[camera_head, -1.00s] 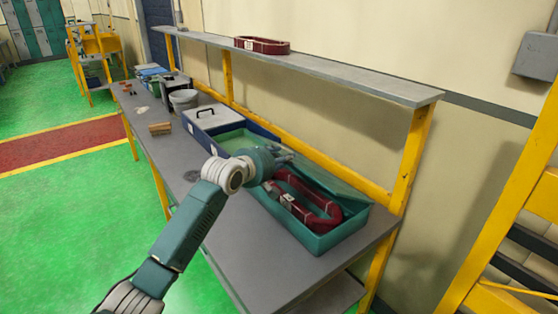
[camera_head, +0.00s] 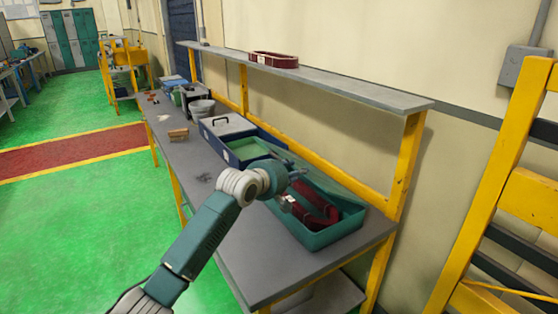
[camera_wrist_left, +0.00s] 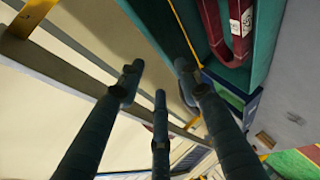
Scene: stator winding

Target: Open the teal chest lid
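The teal chest (camera_head: 318,241) stands on the workbench with its lid (camera_head: 330,186) raised along the back, so the inside shows. A dark red ring-shaped part (camera_head: 315,213) with a white label lies in it, and also shows in the left wrist view (camera_wrist_left: 240,40). My left gripper (camera_head: 296,176) is over the chest's far-left end, near the lid, and partly hides that corner. In the left wrist view its fingers (camera_wrist_left: 158,80) are spread with nothing between them. I cannot tell whether a finger touches the lid. My right gripper is not in view.
A shelf (camera_head: 340,87) carrying another red part (camera_head: 273,60) runs above. Yellow posts stand behind.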

